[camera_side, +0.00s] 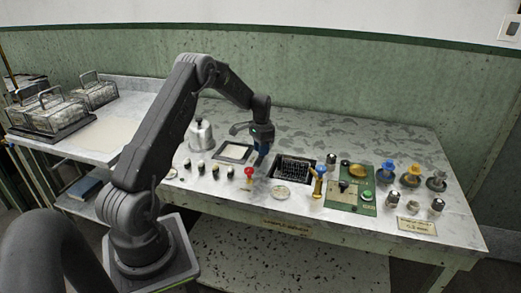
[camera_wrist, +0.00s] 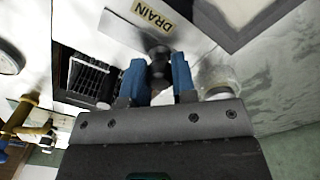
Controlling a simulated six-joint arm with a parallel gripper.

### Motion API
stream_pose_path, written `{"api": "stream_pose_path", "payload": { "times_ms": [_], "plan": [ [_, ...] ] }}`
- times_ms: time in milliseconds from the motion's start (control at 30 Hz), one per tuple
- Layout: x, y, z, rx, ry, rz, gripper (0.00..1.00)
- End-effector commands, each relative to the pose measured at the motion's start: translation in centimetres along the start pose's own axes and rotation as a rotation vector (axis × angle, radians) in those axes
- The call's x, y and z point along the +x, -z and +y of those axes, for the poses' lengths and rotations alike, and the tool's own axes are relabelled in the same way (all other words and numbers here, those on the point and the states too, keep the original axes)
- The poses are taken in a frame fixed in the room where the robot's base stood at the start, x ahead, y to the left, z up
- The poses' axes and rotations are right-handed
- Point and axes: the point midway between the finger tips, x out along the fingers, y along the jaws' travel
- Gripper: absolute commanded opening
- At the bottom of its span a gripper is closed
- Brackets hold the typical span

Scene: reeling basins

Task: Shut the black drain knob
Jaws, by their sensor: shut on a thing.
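The black drain knob (camera_wrist: 158,62) stands between the blue fingers of my gripper (camera_wrist: 158,78) in the wrist view, just beside a plate lettered DRAIN (camera_wrist: 150,16). My gripper is shut on the knob. In the side view my gripper (camera_side: 260,157) reaches down to the bench top, left of the dark basin with a grate (camera_side: 293,170). There the fingers hide the knob. The grate also shows in the wrist view (camera_wrist: 88,80), left of the fingers. The knob's turn position cannot be told.
A red-topped knob (camera_side: 249,172) stands close in front of my gripper. A blue and yellow lever (camera_side: 318,182) and a green panel (camera_side: 350,190) are to the right. A metal kettle (camera_side: 201,135) and a pale square basin (camera_side: 234,152) are to the left.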

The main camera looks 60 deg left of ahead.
Motion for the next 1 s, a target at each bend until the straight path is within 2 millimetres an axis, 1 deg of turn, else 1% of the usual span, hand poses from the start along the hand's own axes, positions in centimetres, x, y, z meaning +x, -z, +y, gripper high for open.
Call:
{"api": "stream_pose_path", "payload": {
  "times_ms": [33,100,133,367,600,667,733,867,1000],
  "plan": [
    [-0.2,0.4,-0.4,-0.002,0.015,0.019,0.0],
    [-0.2,0.4,-0.4,-0.002,0.015,0.019,0.0],
    [-0.2,0.4,-0.4,-0.002,0.015,0.019,0.28],
    [-0.1,0.3,-0.3,-0.002,0.012,0.015,0.49],
    [-0.2,0.3,-0.3,-0.002,0.01,0.013,0.49],
    [-0.4,0.3,-0.3,-0.002,0.011,0.013,0.49],
    [-1.1,0.3,-0.3,-0.002,0.012,0.015,0.49],
    [-3.3,0.3,-0.3,-0.002,0.013,0.017,0.49],
    [-6.5,0.2,-0.3,-0.002,0.014,0.017,0.49]
  ]
}}
